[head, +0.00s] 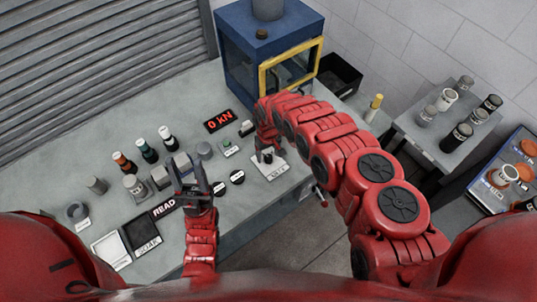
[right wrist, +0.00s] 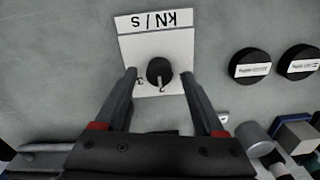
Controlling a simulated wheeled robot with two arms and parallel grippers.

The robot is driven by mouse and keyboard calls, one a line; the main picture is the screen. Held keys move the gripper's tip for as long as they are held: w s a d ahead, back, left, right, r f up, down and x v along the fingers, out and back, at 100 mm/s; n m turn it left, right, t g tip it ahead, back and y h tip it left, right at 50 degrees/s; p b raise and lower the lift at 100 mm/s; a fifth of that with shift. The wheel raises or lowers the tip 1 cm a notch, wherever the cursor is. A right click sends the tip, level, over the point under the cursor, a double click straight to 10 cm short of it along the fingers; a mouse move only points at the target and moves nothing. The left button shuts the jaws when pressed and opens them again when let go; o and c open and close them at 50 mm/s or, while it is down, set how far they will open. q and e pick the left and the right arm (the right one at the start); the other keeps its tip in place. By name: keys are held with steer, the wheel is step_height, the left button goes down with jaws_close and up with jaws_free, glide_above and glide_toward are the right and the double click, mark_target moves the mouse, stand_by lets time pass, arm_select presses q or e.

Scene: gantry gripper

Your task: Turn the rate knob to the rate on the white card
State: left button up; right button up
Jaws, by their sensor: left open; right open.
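The rate knob (right wrist: 158,68) is a small black round knob on a white plate (right wrist: 190,45) marked kN/s, upside down in the right wrist view. A pale mark on the knob points down in that view, toward a small digit I cannot read surely. My right gripper (right wrist: 159,74) is open, its fingers on either side of the knob with gaps. In the head view the right gripper (head: 267,147) is over the plate (head: 270,168). My left gripper (head: 190,168) is open and empty above the bench. A white square (head: 112,249) lies front left; no writing on it is legible.
A red display (head: 219,121) reads 0 kN. Two black labelled discs (right wrist: 252,66) lie beside the plate. Several bottles (head: 147,151) and blocks stand left of centre. A black SOAK tray (head: 141,235) is front left. A blue machine (head: 240,60) stands behind.

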steer(key=shift+s+d+f, duration=0.1)
steer(key=shift+f, duration=0.35)
steer(key=shift+f, duration=0.1)
jaws_close()
